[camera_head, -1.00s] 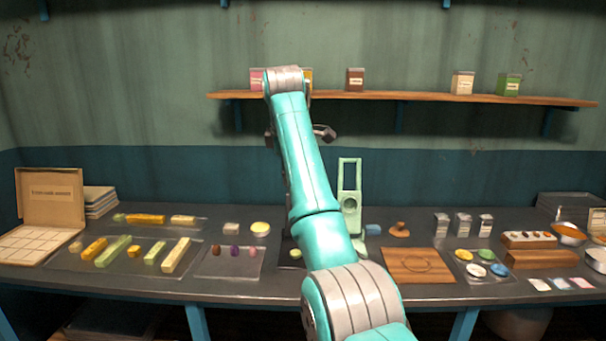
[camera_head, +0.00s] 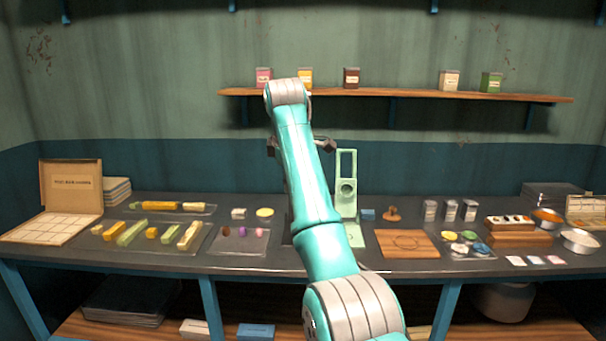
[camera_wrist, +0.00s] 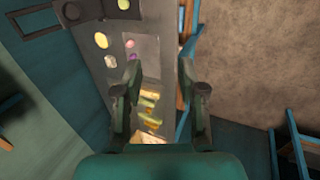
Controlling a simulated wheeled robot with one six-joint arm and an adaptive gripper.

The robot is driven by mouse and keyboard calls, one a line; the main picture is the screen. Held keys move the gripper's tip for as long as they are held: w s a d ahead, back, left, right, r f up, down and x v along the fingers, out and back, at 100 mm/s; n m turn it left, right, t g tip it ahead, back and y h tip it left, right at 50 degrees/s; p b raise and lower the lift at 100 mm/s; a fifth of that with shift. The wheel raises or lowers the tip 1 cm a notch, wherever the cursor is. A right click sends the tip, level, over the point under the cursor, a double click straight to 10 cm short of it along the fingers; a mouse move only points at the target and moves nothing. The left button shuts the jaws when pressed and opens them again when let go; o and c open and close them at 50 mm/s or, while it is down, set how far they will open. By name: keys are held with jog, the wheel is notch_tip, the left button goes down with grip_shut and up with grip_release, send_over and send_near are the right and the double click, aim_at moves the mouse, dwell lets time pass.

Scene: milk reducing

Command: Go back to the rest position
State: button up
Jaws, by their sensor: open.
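My gripper (camera_wrist: 165,85) shows in the wrist view with its two dark fingers apart and nothing between them. In the head view my turquoise arm rises over the table's middle, and part of my gripper (camera_head: 301,147) shows on both sides of the arm, above the tabletop and in front of the wall. My arm hides part of the table behind it.
The long dark table (camera_head: 170,254) holds an open box (camera_head: 70,184), trays of coloured bars, a green stand (camera_head: 346,205), a wooden board (camera_head: 406,252) and bowls (camera_head: 580,240). A wall shelf (camera_head: 420,94) carries several small boxes. A lower shelf (camera_head: 180,316) holds more boxes.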

jog(key=s+d+f+m+t, duration=0.1)
jog(key=d+f+m, duration=0.15)
jog(key=f, duration=1.35)
jog(key=d+f+m+t, duration=0.1)
jog(key=d+f, duration=0.2)
jog(key=f, duration=1.3)
jog(key=s+d+f+m+t, duration=0.15)
jog(key=s+d+f, duration=0.25)
jog(key=s+f, duration=0.6)
jog(key=s+d+f+m+t, duration=0.1)
jog(key=s+d+f+m, duration=0.15)
jog(key=s+f, duration=0.75)
jog(key=s+d+f+m+t+y, duration=0.15)
jog(key=s+d, duration=0.25)
jog(key=s, duration=0.9)
jog(key=s+d+f+m+t+h, duration=0.1)
jog(key=s+d+f+m, duration=0.2)
jog(key=s, duration=1.1)
jog(key=s+d+r+m+t, duration=0.2)
jog(key=s+r+m, duration=0.3)
jog(key=s+r, duration=1.5)
jog(key=shift+s+d+r+t, duration=0.25)
jog(key=shift+s+t, duration=0.25)
jog(key=shift+s, duration=0.65)
